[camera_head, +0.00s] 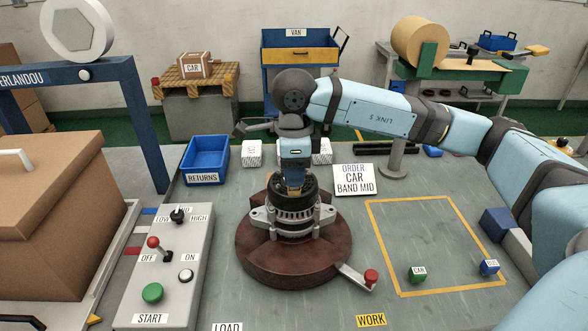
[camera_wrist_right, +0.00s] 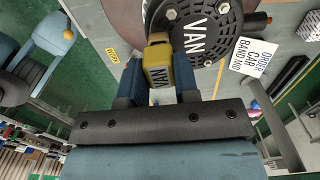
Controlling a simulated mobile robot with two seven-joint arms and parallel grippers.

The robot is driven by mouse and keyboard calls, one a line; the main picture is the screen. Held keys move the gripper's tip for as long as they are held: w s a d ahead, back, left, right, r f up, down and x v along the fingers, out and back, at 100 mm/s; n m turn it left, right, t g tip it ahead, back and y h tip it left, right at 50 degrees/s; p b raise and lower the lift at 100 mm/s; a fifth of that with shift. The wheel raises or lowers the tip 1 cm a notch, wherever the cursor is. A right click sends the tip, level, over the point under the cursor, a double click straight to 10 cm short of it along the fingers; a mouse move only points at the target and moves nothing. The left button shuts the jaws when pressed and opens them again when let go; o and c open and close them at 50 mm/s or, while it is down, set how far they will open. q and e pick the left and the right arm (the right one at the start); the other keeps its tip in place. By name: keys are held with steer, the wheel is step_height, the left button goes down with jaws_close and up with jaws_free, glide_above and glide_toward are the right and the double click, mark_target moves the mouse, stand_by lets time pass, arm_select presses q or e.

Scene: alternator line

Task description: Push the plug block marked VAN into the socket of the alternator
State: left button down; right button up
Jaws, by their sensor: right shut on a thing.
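The alternator (camera_head: 291,212) stands upright on a round brown turntable (camera_head: 255,262) in the head view. In the right wrist view the alternator's dark round top (camera_wrist_right: 203,28) carries the label VAN. My right gripper (camera_head: 293,178) points down at the alternator's top. It is shut on the yellow plug block marked VAN (camera_wrist_right: 158,77), which shows between the fingers in the right wrist view. The block's far end is at the alternator's edge; I cannot tell whether it is in the socket, which is hidden. My left gripper is not in view.
A green block marked CAR (camera_head: 417,275) and a blue block (camera_head: 489,267) lie in the yellow-outlined area at right. An order card (camera_head: 354,180) reads CAR, BAND MID. A blue returns bin (camera_head: 205,157) and a control box (camera_head: 168,272) stand at left.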

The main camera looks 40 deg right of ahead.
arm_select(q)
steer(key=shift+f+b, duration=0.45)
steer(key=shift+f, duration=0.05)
arm_select(e)
steer(key=shift+f, duration=0.6)
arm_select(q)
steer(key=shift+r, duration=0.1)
arm_select(e)
steer(key=o, duration=1)
steer(key=shift+r, duration=0.1)
steer(key=shift+c, duration=0.2)
steer(key=shift+r, duration=0.25)
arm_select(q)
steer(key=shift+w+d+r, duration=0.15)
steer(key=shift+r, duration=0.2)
arm_select(e)
step_height(320, 180, up, 13)
steer(key=shift+r, duration=0.15)
